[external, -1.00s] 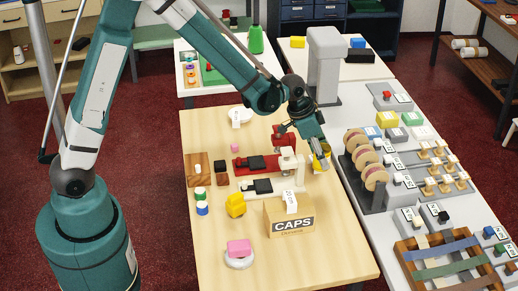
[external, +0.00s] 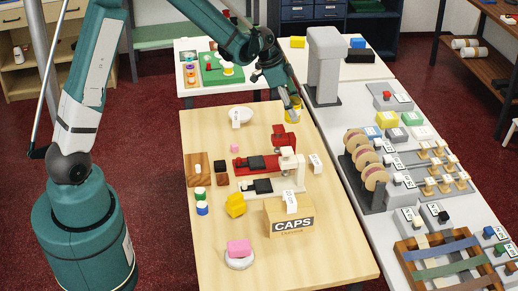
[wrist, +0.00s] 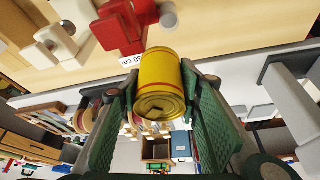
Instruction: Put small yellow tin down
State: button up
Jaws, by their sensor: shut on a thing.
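The small yellow tin (wrist: 160,75) is held between the green finger pads of my gripper (wrist: 158,95) in the wrist view. It has a red band near its rim. I cannot tell whether the tin touches the table.
A red stapler-like press (external: 284,137) stands just in front of the tin, with a white one (external: 287,165) nearer. A grey stand (external: 325,68) rises close by on the right. A cardboard CAPS box (external: 290,217) stands nearer the front.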

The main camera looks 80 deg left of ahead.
jog(key=s+a+f+m+b, duration=0.1)
jog(key=s+a+f+b, duration=0.1)
jog(key=s+a, duration=0.4)
jog(key=s+a+f+m+h+b, duration=0.1)
jog(key=s+a, duration=0.5)
jog(key=s, duration=0.7)
jog(key=s+a+f+m+b, duration=0.3)
jog(key=s+a+b, duration=0.2)
jog(key=s, duration=0.5)
jog(key=shift+a+g+h+b, duration=0.3)
jog(key=shift+a+g+h, duration=0.1)
jog(key=shift+a, duration=0.2)
jog(key=shift+s, duration=0.1)
jog(key=shift+f+b, duration=0.5)
jog(key=shift+f, duration=2.6)
jog(key=shift+f+b, duration=0.3)
jog(key=shift+f, duration=1.55)
jog(key=shift+f, duration=0.2)
